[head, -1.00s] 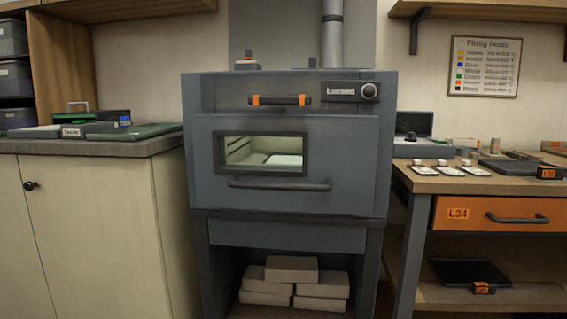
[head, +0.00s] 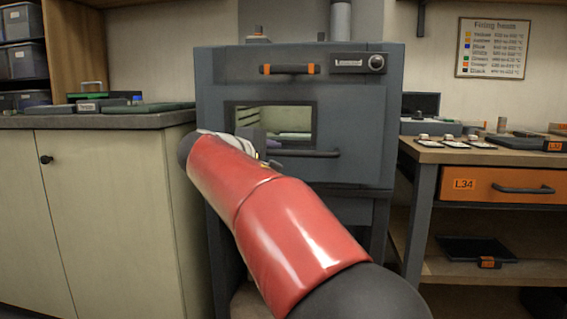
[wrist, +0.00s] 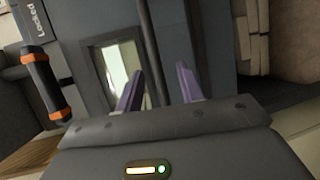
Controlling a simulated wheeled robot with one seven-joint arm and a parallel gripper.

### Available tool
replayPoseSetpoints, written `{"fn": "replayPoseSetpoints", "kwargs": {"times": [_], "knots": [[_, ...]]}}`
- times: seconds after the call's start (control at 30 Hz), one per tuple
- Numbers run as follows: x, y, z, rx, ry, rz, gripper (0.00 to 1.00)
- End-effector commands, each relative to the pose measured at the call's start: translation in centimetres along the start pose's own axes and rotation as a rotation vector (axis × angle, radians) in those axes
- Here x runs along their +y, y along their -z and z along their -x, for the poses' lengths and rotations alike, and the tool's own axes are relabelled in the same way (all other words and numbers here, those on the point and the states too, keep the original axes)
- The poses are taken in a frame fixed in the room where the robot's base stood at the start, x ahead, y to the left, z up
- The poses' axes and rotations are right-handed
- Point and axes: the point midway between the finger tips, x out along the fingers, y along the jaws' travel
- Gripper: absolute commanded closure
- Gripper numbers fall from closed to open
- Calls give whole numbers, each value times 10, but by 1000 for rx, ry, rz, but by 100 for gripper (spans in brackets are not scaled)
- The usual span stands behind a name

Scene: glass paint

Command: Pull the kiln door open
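The grey kiln (head: 350,108) stands in the middle of the head view. Its door (head: 362,135) is shut, with a window (head: 290,119) showing a pale interior. The dark door handle (head: 318,153) runs across below the window; my arm covers its left part. In the wrist view the door handle (wrist: 151,55) runs upright in the picture, between the lines of my fingers. My gripper (wrist: 156,68) is open, with two purple-grey fingers apart. I cannot tell whether the bar is between the fingertips or still beyond them. In the head view my red arm hides most of the gripper.
An upper handle with orange ends (head: 289,69) sits above the door; it also shows in the wrist view (wrist: 45,88). A cabinet (head: 100,190) stands close on the left. A workbench with an orange drawer (head: 500,186) stands on the right.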

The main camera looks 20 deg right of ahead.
Motion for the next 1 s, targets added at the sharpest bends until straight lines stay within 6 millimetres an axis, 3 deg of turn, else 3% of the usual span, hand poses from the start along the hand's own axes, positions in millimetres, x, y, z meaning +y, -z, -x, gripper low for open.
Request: {"fn": "replayPoseSetpoints", "kwargs": {"times": [0.17, 0.6, 0.97, 1.0], "knots": [[7, 4, -13, -12, -31, 15, 62], [9, 3, -74, -10, -28, 13, 62], [9, 3, -80, -8, -28, 12, 62], [9, 3, -80, -8, -28, 12, 67]]}}
